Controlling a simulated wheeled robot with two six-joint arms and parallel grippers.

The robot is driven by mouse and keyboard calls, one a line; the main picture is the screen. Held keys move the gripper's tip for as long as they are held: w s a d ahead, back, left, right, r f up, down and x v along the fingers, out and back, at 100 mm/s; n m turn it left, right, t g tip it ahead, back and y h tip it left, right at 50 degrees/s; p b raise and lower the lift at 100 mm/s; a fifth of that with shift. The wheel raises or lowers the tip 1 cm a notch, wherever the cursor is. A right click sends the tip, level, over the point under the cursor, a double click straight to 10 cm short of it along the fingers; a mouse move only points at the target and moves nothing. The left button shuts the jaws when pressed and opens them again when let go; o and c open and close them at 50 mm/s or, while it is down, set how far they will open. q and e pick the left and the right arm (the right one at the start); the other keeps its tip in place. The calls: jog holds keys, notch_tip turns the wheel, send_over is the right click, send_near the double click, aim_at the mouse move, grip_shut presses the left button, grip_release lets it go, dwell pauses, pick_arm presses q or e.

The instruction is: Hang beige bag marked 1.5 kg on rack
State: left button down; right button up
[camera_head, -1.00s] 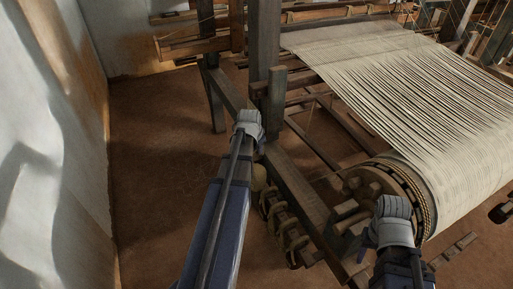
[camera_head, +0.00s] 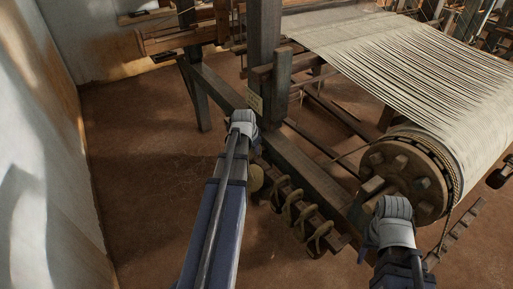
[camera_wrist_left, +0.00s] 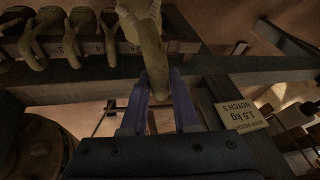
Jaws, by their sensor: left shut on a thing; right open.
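My left gripper (camera_head: 243,118) is shut on a beige bag; in the left wrist view, its dark fingers (camera_wrist_left: 160,100) close on the narrow end of the bag (camera_wrist_left: 146,40). In the head view, part of a rounded beige shape (camera_head: 257,178) shows below my left wrist, probably the same bag. No weight mark is readable on it. The wooden rack (camera_head: 330,238) is just right of my left arm and carries several beige loops; it also shows at the upper left of the left wrist view (camera_wrist_left: 85,47). My right gripper (camera_head: 392,207) is by the warp roller, its fingers hidden.
The warp roller (camera_head: 405,175) and loom beams stand at right. The brown floor (camera_head: 140,170) at left is clear up to the wall.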

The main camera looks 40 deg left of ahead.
pick_arm(q)
jog(key=s+a+f+m+b, duration=0.1)
jog(key=s+a+f+b, duration=0.1)
jog(key=f+b, duration=0.4)
jog(key=s+a+f+m+h+b, duration=0.1)
jog(key=a+f+m+b, duration=0.1)
jog(key=f+b, duration=0.5)
notch_tip(320, 180, down, 2)
jog(key=shift+s, duration=0.4)
jog(key=shift+a, duration=0.1)
jog(key=shift+w+d+f+b, duration=0.2)
jog(key=shift+w+d, duration=0.8)
jog(key=shift+w, duration=1.45)
jog(key=shift+w+d+f+b, duration=0.1)
jog(key=shift+w+d+b, duration=0.15)
jog(key=shift+w+d, duration=1.55)
jog(key=shift+w+d+f+b, duration=0.15)
jog(key=shift+w+d+b, duration=0.1)
jog(key=shift+w, duration=2.9)
jog(key=shift+f+b, duration=1.15)
jog(key=shift+f+b, duration=0.25)
jog(key=shift+b, duration=0.1)
jog(key=shift+s, duration=0.1)
jog(key=c, duration=0.6)
grip_release()
jog(key=shift+f, duration=0.1)
